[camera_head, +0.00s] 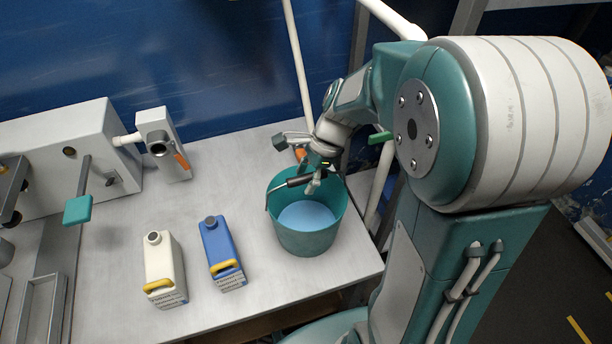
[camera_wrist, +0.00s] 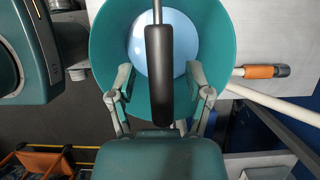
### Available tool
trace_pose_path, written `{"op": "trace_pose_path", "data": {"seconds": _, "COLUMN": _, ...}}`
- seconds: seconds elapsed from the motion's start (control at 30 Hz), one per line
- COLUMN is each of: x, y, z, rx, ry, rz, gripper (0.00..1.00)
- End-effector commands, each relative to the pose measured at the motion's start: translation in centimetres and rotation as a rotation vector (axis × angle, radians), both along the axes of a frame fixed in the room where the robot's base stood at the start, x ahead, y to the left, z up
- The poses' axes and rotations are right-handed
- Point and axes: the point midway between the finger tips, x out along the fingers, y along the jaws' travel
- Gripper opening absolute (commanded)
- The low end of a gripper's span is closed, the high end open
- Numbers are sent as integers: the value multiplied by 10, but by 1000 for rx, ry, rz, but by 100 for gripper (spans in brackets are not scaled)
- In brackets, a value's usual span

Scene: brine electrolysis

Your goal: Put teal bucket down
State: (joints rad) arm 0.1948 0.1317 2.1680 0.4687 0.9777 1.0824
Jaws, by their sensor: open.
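The teal bucket (camera_head: 307,238) stands upright on the grey table near its right corner, with light blue liquid (camera_head: 306,215) inside. Its black handle grip (camera_head: 300,181) is raised at about rim height. My gripper (camera_head: 318,180) is over the bucket's rear part, close to the handle. In the wrist view the bucket (camera_wrist: 105,45) fills the upper middle, and the black grip (camera_wrist: 159,75) runs between my two spread fingers (camera_wrist: 159,82). The fingers are open, with a gap on each side of the grip.
A white jug (camera_head: 162,265) and a blue jug (camera_head: 219,247) stand left of the bucket. A grey machine (camera_head: 60,150) and a small unit with an orange part (camera_head: 163,140) are at the back left. Pale pipes (camera_head: 299,60) rise behind. The table (camera_head: 120,215) has bare room around the jugs.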

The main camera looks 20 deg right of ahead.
Motion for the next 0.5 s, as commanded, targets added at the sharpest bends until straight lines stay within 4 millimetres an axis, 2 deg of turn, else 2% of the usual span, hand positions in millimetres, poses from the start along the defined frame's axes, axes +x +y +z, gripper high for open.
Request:
{"op": "trace_pose_path", "data": {"seconds": 0.17, "x": 1, "y": -5, "z": 12, "rx": 0, "ry": -4, "rz": -1, "gripper": 65}}
{"op": "trace_pose_path", "data": {"seconds": 0.5, "x": 1, "y": -32, "z": 77, "rx": -2, "ry": -6, "rz": -1, "gripper": 65}}
